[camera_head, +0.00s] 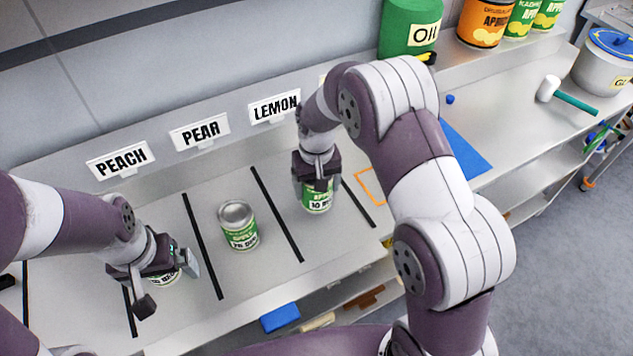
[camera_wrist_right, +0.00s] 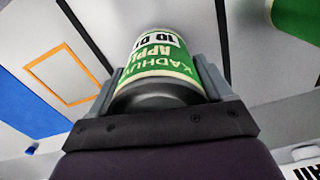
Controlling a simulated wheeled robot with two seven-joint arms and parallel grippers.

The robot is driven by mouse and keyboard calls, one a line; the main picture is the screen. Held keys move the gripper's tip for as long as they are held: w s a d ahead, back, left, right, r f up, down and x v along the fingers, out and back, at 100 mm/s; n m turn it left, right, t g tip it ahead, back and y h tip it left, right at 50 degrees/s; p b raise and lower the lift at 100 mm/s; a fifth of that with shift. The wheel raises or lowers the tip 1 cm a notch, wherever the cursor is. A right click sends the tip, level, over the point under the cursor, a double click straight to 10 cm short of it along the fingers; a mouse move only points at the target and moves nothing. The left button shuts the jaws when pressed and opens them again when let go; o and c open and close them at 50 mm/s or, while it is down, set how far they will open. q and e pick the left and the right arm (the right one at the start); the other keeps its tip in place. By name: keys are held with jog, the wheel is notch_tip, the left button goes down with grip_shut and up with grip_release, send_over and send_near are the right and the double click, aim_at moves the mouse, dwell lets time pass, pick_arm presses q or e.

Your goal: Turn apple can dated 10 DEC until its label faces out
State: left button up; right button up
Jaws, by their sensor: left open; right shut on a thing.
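The apple can (camera_head: 317,200) is green and white and stands in the lane by the LEMON sign, with part of its "10 D..." label showing outward. It also shows in the right wrist view (camera_wrist_right: 158,62), its label reading "APPLE" and "10 D". My right gripper (camera_head: 317,182) is shut on this can from above, a finger on each side. My left gripper (camera_head: 172,278) is open, over another can (camera_head: 165,280) in a left lane. That can is mostly hidden by the gripper, so I cannot tell whether they touch.
Another green can (camera_head: 239,226) stands between the two grippers. Black strips (camera_head: 277,214) divide the shelf into lanes below PEACH, PEAR and LEMON signs (camera_head: 274,107). An orange outlined square (camera_head: 371,186) and a blue mat (camera_head: 463,148) lie to the right. A green OIL container (camera_head: 408,28) stands behind.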

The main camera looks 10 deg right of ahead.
jog(key=shift+f+b, duration=0.75)
jog(key=shift+f, duration=0.6)
jog(key=o, duration=1.3)
jog(key=shift+o, duration=0.2)
notch_tip(320, 180, up, 9)
jog(key=p, duration=0.8)
jog(key=shift+r, duration=0.15)
